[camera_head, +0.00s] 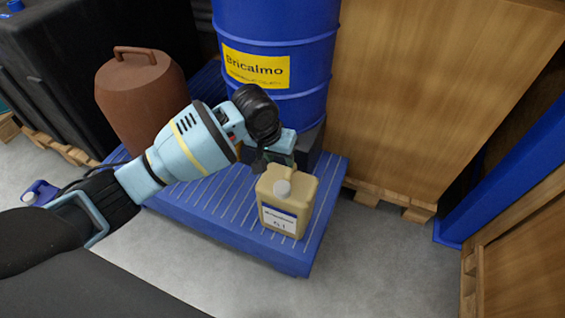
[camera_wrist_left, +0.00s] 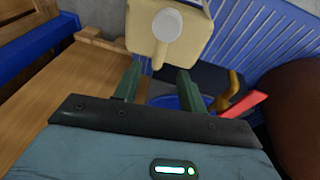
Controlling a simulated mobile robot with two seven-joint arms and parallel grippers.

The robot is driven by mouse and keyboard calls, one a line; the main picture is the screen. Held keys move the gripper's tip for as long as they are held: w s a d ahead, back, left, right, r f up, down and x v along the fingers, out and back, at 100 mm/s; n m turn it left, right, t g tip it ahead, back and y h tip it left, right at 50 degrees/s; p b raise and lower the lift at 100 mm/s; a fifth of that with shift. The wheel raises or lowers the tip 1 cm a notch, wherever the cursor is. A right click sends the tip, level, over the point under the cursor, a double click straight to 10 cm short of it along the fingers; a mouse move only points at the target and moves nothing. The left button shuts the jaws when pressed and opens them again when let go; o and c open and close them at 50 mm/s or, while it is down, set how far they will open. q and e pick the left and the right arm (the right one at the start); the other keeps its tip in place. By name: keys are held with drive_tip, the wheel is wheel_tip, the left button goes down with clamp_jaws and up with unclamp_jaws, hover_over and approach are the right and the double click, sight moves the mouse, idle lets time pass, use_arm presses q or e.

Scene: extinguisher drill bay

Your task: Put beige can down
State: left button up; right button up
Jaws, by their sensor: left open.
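The beige can (camera_head: 285,205), a squarish jug with a pale cap and a white and blue label, stands upright on the blue slatted platform (camera_head: 205,205), near its front right corner. My left gripper (camera_head: 277,163) is open just behind the can's top. In the left wrist view the can (camera_wrist_left: 188,42) lies just beyond the tips of my open left gripper (camera_wrist_left: 159,72). Whether a fingertip touches it, I cannot tell. The can's back side is partly hidden by the gripper in the head view. My right gripper is not in view.
A blue drum (camera_head: 275,75) with a yellow label stands behind the can. A brown handled container (camera_head: 138,95) stands at the left of the platform. A wooden crate (camera_head: 440,90) is at the right. Grey floor (camera_head: 360,265) is clear in front.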

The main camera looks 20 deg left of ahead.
use_arm(q)
drive_tip(key=shift+p+v, duration=0.35)
drive_tip(key=shift+v, duration=1.25)
drive_tip(key=s+d+f+m+t+h, duration=0.1)
drive_tip(key=s+d+f+h, duration=0.15)
drive_tip(key=s+f, duration=0.75)
drive_tip(key=s+d+f+t+h, duration=0.1)
drive_tip(key=s+d+f, duration=0.3)
drive_tip(key=s+f, duration=0.65)
drive_tip(key=s+a+y, duration=0.1)
drive_tip(key=s+a, duration=0.2)
drive_tip(key=s, duration=1)
drive_tip(key=s+a+m+t+y, duration=0.1)
drive_tip(key=s+a, duration=0.3)
drive_tip(key=s, duration=0.9)
drive_tip(key=shift+s+r+y, duration=0.2)
drive_tip(key=shift+y, duration=0.45)
